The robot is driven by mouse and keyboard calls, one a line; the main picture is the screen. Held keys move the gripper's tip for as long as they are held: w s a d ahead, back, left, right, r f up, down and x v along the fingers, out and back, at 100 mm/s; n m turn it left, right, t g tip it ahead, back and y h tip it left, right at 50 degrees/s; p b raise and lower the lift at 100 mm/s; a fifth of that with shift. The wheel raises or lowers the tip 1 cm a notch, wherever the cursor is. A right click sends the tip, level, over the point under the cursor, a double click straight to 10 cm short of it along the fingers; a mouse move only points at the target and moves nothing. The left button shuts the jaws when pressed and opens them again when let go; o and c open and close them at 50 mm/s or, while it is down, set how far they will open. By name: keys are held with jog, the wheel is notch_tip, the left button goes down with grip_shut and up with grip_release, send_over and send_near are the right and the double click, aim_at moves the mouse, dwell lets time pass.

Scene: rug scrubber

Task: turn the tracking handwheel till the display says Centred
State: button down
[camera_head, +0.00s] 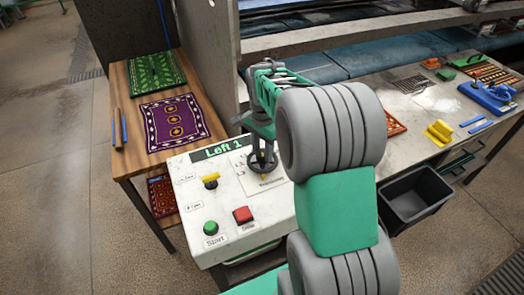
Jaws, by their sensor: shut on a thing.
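The display (222,149) at the top of the white control panel (262,213) reads "Left 1" in green. The dark tracking handwheel (263,166) is on the right part of the panel, partly hidden by my gripper. My gripper (262,152) points down from above and is shut on the handwheel. My grey and green arm covers the panel's right side. The exact finger contact is too small to make out.
A yellow-topped knob (210,181), a green Start button (210,228) and a red button (242,215) sit left on the panel. A wooden table (130,77) with patterned rugs stands behind left. A dark bin (414,196) and a cluttered bench (408,107) are right.

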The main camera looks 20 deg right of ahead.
aim_at(262, 152)
jog(key=shift+m, duration=0.6)
jog(key=c, duration=0.9)
grip_release()
notch_tip(262, 152, up, 8)
jog(key=shift+f+b, duration=0.1)
jog(key=shift+b, duration=0.55)
